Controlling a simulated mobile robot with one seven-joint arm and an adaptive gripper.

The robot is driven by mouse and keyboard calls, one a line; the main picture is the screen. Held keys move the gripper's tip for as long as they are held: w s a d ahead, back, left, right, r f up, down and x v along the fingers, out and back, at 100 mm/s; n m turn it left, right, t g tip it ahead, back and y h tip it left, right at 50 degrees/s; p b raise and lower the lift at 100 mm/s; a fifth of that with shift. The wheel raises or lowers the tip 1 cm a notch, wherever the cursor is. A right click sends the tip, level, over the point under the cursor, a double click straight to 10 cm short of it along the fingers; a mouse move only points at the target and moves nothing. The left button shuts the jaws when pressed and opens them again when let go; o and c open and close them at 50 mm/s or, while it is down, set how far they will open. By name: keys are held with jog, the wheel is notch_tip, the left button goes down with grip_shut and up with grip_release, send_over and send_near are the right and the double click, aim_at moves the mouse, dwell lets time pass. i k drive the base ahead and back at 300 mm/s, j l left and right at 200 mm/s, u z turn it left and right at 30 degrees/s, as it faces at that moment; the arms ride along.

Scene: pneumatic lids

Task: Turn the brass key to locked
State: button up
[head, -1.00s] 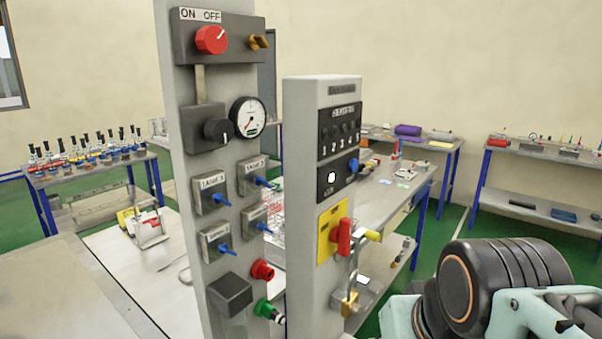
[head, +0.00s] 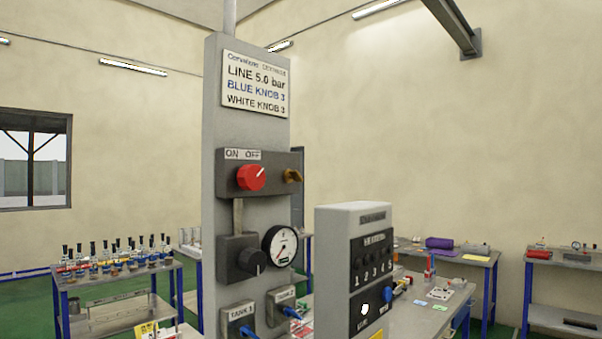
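The brass key (head: 292,176) sits on the right side of the dark ON/OFF block (head: 268,163), high on a grey panel (head: 220,120). It is small, and I cannot read whether it stands at locked. A red knob (head: 251,178) is just left of it on the same block, below the ON and OFF labels. My gripper is not in view.
Below the block are a black knob (head: 252,261), a round gauge (head: 280,246) and blue-levered TANK valves (head: 238,317). A shorter grey post (head: 333,250) with numbered knobs stands to the right. Worktables (head: 118,275) stand behind.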

aim_at(295, 174)
jog(key=i+l, duration=0.2)
jog(key=l, duration=0.2)
jog(key=i+l+u, duration=0.1)
jog(key=u, duration=0.9)
